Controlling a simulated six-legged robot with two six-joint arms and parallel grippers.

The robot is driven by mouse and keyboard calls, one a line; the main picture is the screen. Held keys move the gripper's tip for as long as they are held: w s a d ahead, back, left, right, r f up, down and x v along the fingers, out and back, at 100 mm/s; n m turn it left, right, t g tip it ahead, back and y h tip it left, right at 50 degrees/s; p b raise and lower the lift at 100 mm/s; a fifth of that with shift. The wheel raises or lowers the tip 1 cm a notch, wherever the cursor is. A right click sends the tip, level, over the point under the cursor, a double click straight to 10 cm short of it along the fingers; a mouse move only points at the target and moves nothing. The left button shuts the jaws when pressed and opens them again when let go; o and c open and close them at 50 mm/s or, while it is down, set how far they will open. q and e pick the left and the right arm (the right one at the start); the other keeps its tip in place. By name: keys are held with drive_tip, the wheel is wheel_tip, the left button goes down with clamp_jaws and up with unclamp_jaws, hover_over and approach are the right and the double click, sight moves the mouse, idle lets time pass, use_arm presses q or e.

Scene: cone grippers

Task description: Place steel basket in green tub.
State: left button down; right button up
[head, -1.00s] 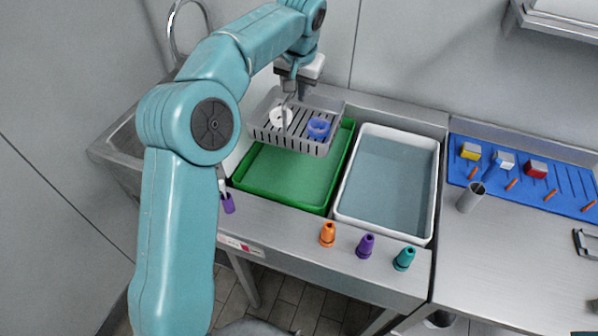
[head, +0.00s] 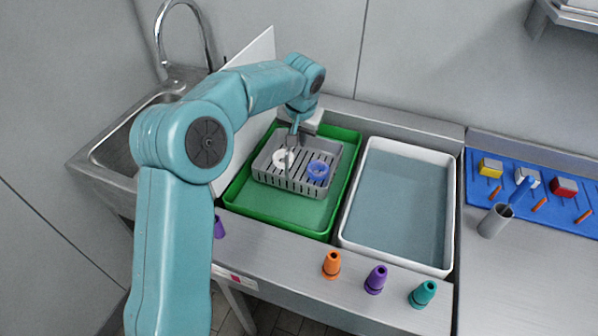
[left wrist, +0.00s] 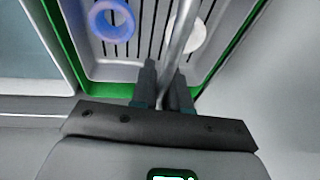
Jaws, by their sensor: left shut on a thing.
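The grey slotted steel basket (head: 290,184) is inside the green tub (head: 262,208), toward its back, and looks level. Whether it rests on the tub floor or hangs just above is hard to tell. It holds a blue ring-shaped piece (head: 318,170) and a white round piece (head: 280,157). My left gripper (head: 292,140) is above the basket's back part, shut on its handle. In the left wrist view the fingers (left wrist: 163,88) close around the metal handle bar (left wrist: 180,40), with the basket (left wrist: 112,70) and the tub's green rim (left wrist: 66,50) beyond. My right gripper is not in view.
A white tub (head: 352,236) of bluish liquid stands right of the green tub. Orange (head: 332,265), purple (head: 376,280) and teal (head: 423,294) cones stand along the front edge. A sink (head: 110,150) is at left, and a white panel (head: 240,110) stands behind my arm.

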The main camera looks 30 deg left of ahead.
sight(299, 167)
use_arm(q)
wheel_tip(299, 167, down, 7)
drive_tip(key=shift+r, duration=0.1)
wheel_tip(299, 167, down, 4)
drive_tip(key=shift+f, duration=0.1)
drive_tip(key=shift+w+f, duration=0.1)
drive_tip(key=shift+f, duration=0.1)
drive_tip(key=shift+s+d+r, duration=0.1)
drive_tip(key=shift+s, duration=0.1)
drive_tip(key=c, duration=1.1)
unclamp_jaws()
drive_tip(key=shift+w+f, duration=0.1)
drive_tip(key=shift+f, duration=0.1)
drive_tip(key=shift+r, duration=0.1)
drive_tip(key=v, duration=1.2)
drive_tip(key=shift+r, duration=0.1)
